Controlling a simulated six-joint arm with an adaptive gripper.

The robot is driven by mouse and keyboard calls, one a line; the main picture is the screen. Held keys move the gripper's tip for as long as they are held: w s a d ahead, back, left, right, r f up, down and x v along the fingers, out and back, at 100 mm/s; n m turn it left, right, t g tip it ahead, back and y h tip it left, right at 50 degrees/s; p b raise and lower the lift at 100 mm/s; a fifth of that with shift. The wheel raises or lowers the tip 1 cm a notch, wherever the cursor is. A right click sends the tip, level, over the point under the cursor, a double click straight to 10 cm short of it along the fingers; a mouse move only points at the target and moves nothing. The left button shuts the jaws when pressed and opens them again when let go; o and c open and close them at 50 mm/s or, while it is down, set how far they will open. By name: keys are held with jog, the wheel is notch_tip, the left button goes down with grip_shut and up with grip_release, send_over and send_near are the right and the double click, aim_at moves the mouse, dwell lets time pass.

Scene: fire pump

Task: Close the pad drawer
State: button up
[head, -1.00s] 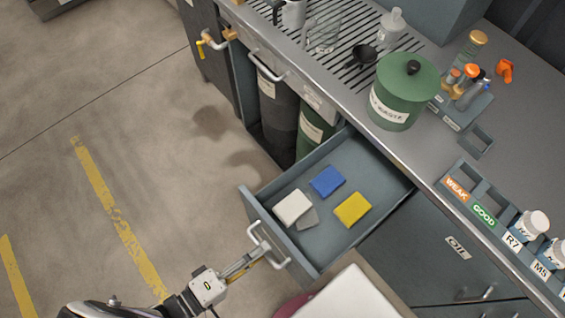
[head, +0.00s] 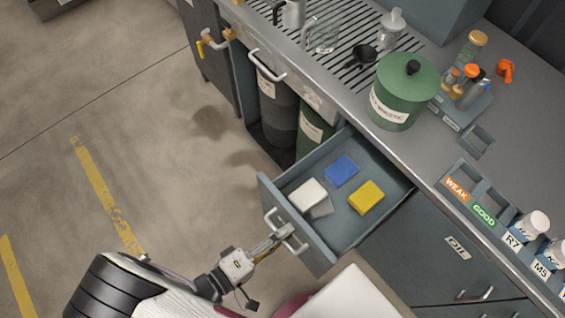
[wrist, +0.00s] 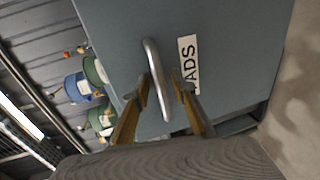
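The pad drawer (head: 320,250) is a grey-blue drawer, pulled partly out under the counter. Inside lie a white pad (head: 307,193), a grey pad partly under it, a blue pad (head: 341,170) and a yellow pad (head: 366,197). My gripper (head: 284,233) is at the drawer's pale bar handle (head: 270,217). In the wrist view the two fingers (wrist: 162,82) stand apart on either side of the handle (wrist: 153,62), with a gap on the right; the left finger is close to the bar. The label beside it (wrist: 188,63) reads "ADS", partly hidden.
The steel counter (head: 425,150) above holds a green lidded pot (head: 404,95), bottles and a labelled rack (head: 480,205). Dark and green bins (head: 278,115) stand in the open bay left of the drawer. The floor to the left is clear.

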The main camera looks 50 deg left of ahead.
grip_shut()
jog(key=shift+w, duration=0.2)
send_over(356, 181)
jog(key=shift+r, duration=0.15)
dwell(1.0)
grip_release()
dwell(0.4)
